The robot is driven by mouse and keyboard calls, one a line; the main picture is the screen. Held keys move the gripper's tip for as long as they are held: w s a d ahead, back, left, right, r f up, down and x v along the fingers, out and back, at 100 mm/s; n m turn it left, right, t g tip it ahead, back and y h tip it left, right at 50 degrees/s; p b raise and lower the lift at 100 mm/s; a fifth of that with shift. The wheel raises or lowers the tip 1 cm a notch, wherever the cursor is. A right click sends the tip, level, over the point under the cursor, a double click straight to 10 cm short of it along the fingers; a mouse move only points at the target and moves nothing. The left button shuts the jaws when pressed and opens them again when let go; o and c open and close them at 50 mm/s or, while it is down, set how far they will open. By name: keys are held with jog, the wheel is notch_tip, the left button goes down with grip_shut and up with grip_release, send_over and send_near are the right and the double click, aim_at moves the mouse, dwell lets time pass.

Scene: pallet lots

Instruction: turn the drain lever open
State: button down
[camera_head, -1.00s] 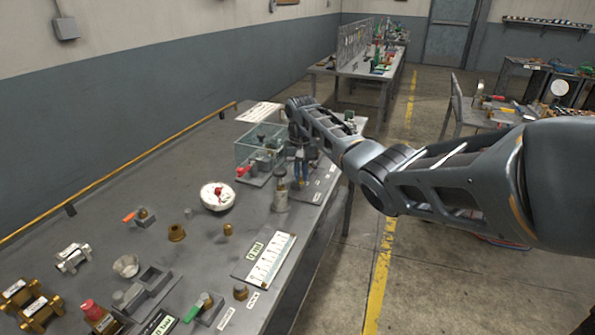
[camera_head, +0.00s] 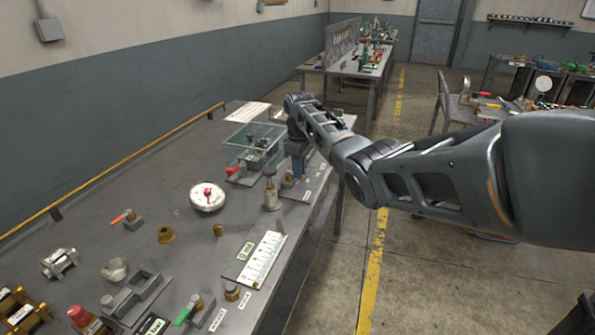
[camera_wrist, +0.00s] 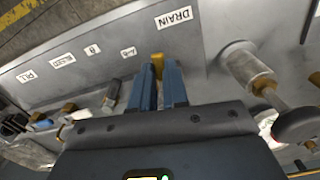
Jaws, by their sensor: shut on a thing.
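The drain lever (camera_wrist: 157,62) shows in the wrist view as a small yellow piece beside the white DRAIN label (camera_wrist: 173,18). My gripper (camera_wrist: 158,74) is shut on it, with a blue finger on each side. Only the lever's yellow end shows; the rest is hidden between and behind the fingers. In the head view my gripper (camera_head: 299,165) points down at the bench's right edge, beside the clear tank (camera_head: 243,158), and the lever cannot be made out there.
A metal cylinder (camera_head: 272,195) stands near my gripper; it also shows in the wrist view (camera_wrist: 247,66). Several fittings crowd the near left. The floor right of the bench is open.

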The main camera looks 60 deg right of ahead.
jog(key=shift+d+r+n, duration=0.1)
jog(key=shift+d+n, duration=0.2)
jog(key=shift+n, duration=0.4)
jog(key=shift+w, duration=0.1)
jog(key=c, duration=1.1)
grip_release()
notch_tip(320, 180, up, 8)
jog(key=shift+f+b, duration=0.15)
jog(key=shift+b, duration=0.5)
